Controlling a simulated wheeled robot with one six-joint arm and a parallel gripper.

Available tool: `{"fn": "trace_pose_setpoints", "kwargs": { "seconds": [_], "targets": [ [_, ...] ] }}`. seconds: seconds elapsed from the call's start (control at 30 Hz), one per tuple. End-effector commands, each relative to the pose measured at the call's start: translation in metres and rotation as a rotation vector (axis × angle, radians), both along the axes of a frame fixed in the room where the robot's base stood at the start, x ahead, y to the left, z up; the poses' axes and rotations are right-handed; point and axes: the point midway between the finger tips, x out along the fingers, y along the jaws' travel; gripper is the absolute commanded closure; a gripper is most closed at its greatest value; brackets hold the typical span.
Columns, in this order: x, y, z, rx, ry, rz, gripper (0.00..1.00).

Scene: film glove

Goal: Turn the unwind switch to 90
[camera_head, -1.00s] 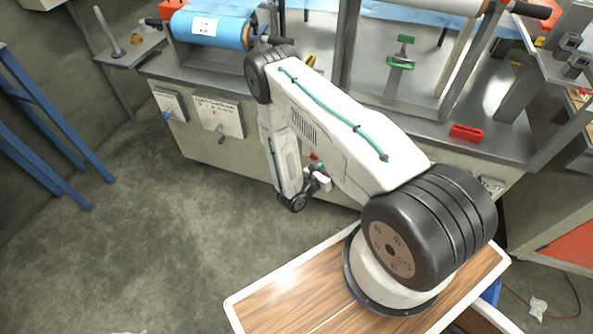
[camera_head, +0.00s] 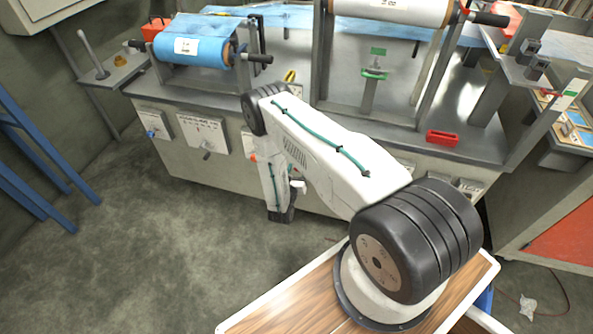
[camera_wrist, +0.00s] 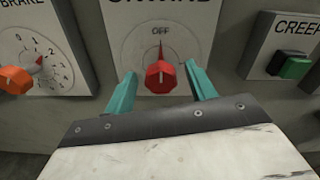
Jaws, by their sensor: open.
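The unwind switch is a red knob (camera_wrist: 159,76) on a light plate marked UNWIND (camera_wrist: 185,22) in the wrist view. Its pointer faces straight up toward the OFF mark. My gripper (camera_wrist: 160,90) is open, with one teal finger on each side of the knob in the picture. There is a visible gap between each finger and the knob. I cannot tell how far the fingertips are from the plate. In the head view my arm hides the switch and the fingers.
An orange brake knob (camera_wrist: 16,79) with a numbered dial is at the left of the wrist view. A green creep button (camera_wrist: 294,67) is at the right. In the head view, a blue film roll (camera_head: 198,50) sits above the panel. Open floor (camera_head: 150,240) lies at left.

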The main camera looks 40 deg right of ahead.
Motion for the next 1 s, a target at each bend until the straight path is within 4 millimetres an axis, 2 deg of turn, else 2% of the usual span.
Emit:
{"fn": "trace_pose_setpoints", "kwargs": {
  "seconds": [0.3, 0.33, 0.47, 0.5, 0.53, 0.57, 0.63, 1.0],
  "targets": [
    [0.002, -0.005, 0.000, 0.000, 0.000, -0.002, 0.45],
    [0.002, -0.005, 0.000, 0.000, 0.001, -0.002, 0.50],
    [0.002, -0.005, 0.000, 0.000, 0.001, -0.002, 0.86],
    [0.002, -0.005, 0.000, 0.000, 0.001, -0.003, 0.89],
    [0.002, -0.005, 0.000, 0.000, 0.001, -0.003, 0.89],
    [0.002, 0.007, 0.000, 0.000, 0.001, 0.002, 0.89],
    [0.002, 0.000, 0.000, 0.001, 0.000, -0.001, 0.89],
    [0.002, -0.007, 0.000, 0.074, -0.093, -0.003, 0.89]
  ]
}}
